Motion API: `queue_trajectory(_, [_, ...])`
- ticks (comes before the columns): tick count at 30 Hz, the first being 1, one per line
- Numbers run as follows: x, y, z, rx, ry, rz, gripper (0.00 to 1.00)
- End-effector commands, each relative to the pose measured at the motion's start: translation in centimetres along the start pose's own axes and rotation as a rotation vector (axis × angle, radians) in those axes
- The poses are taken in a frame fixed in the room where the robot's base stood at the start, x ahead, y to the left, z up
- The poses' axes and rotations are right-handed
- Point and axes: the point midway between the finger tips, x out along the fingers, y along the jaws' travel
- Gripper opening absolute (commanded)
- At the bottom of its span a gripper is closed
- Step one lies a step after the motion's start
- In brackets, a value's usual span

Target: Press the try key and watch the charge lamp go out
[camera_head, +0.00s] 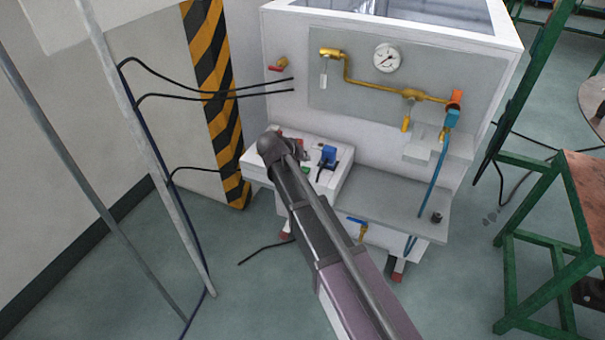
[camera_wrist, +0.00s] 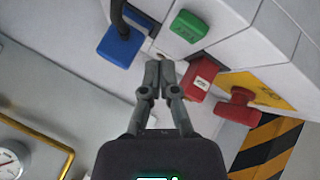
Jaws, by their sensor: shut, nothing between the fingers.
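A white control box (camera_head: 325,186) stands at the left front of the white machine (camera_head: 290,50). In the wrist view it carries a green key (camera_wrist: 188,27) with markings too small to read. Beside it are a red key (camera_wrist: 201,78) with a white label and a red mushroom-shaped knob (camera_wrist: 239,106). I cannot tell which key is the try key, and I cannot make out a charge lamp. My gripper (camera_wrist: 159,72) is shut and empty, its tips over the panel between the blue plug and the red key. Contact with the panel is unclear. In the head view my arm hides the fingers.
A blue plug (camera_wrist: 120,45) with a black cable rises close to the fingers. Behind stands a panel with a round gauge (camera_head: 387,58) and brass pipes (camera_head: 385,88). Left are a striped column (camera_head: 207,70) and thin poles. A green-framed table (camera_head: 585,200) stands right.

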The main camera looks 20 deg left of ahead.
Motion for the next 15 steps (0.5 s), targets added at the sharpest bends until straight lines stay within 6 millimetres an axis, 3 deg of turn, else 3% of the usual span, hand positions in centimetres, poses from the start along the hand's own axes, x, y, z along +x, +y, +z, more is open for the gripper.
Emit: queue_trajectory(15, [1.14, -0.77, 0.81, 0.000, 0.000, 0.000, 0.00])
